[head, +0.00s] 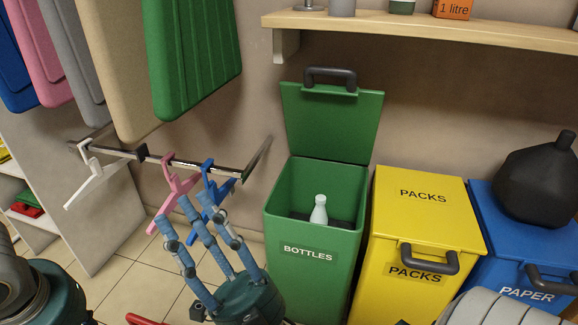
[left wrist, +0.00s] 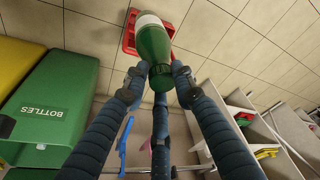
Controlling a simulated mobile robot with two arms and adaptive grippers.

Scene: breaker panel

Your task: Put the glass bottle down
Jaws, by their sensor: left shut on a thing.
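A green bottle (left wrist: 153,42) with a pale label and a dark cap is in the left wrist view. My left gripper (left wrist: 158,76) has its blue fingers closed around the cap end. The bin also shows at the left of the left wrist view (left wrist: 55,85). My right gripper (head: 193,212) is open and empty, left of the bin, with its fingers spread.
A yellow PACKS bin (head: 424,200) and a blue PAPER bin (head: 520,250) stand right of the green one. A black bag (head: 538,185) sits on the blue bin. A rail with hangers (head: 190,163) is at the left. A red crate (left wrist: 130,38) lies behind the held bottle.

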